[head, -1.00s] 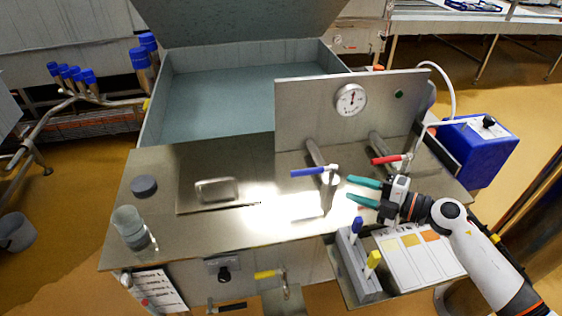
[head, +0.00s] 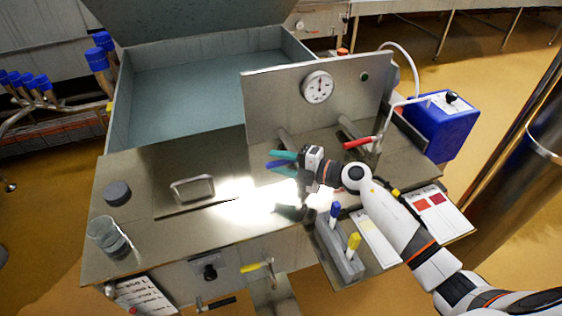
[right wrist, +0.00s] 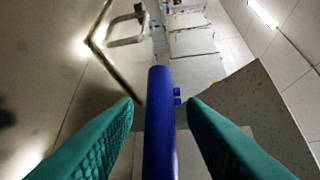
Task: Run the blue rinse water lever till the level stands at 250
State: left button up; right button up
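The blue lever (head: 273,165) sticks out at the tap on the front of the upright panel (head: 265,110). My right gripper (head: 282,163) is at it, its green fingers one on each side. In the right wrist view the blue lever (right wrist: 160,125) runs between the two fingers, with a gap on both sides, so the gripper is open around it. The arm and gripper hide most of the tap in the head view. A clear beaker (head: 108,238) stands at the counter's front left; its marks are too small to read. My left gripper is not in view.
A red lever (head: 360,142) sits right of my gripper. A round dial (head: 318,87) is on the panel. A rack with blue and yellow handles (head: 345,255) stands in front. A dark puck (head: 117,193) and a lid with handle (head: 192,187) lie left.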

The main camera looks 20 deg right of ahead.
jog(key=shift+a, duration=0.1)
grip_shut()
dwell(0.3)
